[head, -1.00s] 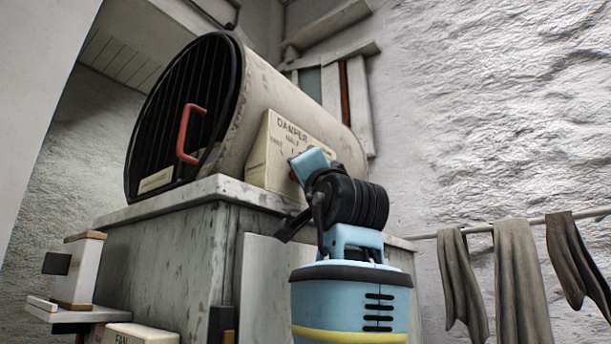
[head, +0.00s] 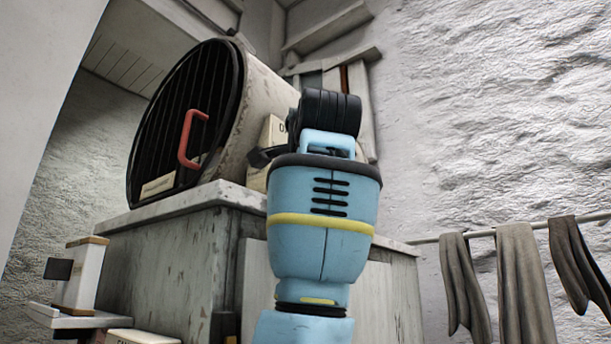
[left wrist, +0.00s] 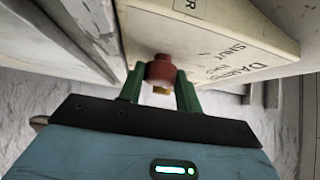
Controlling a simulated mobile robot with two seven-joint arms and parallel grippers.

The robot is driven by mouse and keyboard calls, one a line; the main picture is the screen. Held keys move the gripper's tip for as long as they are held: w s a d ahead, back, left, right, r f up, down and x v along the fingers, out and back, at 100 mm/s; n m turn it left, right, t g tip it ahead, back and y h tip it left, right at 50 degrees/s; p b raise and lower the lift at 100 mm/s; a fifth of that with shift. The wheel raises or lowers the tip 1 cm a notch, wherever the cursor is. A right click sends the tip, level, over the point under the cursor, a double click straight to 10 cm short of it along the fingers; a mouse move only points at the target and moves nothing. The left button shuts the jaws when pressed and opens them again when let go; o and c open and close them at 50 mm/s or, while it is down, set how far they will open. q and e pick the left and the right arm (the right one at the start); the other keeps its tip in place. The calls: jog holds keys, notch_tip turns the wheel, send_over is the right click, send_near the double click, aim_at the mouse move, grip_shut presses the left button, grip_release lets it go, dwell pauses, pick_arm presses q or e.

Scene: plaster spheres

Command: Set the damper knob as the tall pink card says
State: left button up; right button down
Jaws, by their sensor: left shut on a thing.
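A cream damper panel (head: 273,132) is on the side of the drum-shaped kiln, mostly hidden in the head view by my arm. In the left wrist view the panel (left wrist: 240,52) shows the lettering DAMPER and SHUT. A red knob (left wrist: 161,68) stands out from it, with a small yellowish piece at its near end. My left gripper (left wrist: 160,80) has its green fingers on both sides of the knob, shut on it. The knob's setting cannot be read. In the head view the fingers are hidden behind my wrist. I see no tall pink card and no right gripper.
The kiln has a dark barred front with a red handle (head: 189,136) and rests on a grey stand (head: 170,262). A white box (head: 82,275) sits on a low shelf at left. Grey cloths (head: 520,285) hang from a rail at right.

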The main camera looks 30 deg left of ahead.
pick_arm(q)
jog(key=shift+r, duration=0.1)
dwell(0.4)
jog(key=o, duration=1)
jog(key=shift+c, duration=0.2)
jog(key=shift+s, duration=0.1)
jog(key=v, duration=0.7)
jog(key=shift+s+d, duration=0.2)
jog(key=shift+s, duration=0.05)
jog(key=shift+r, duration=0.1)
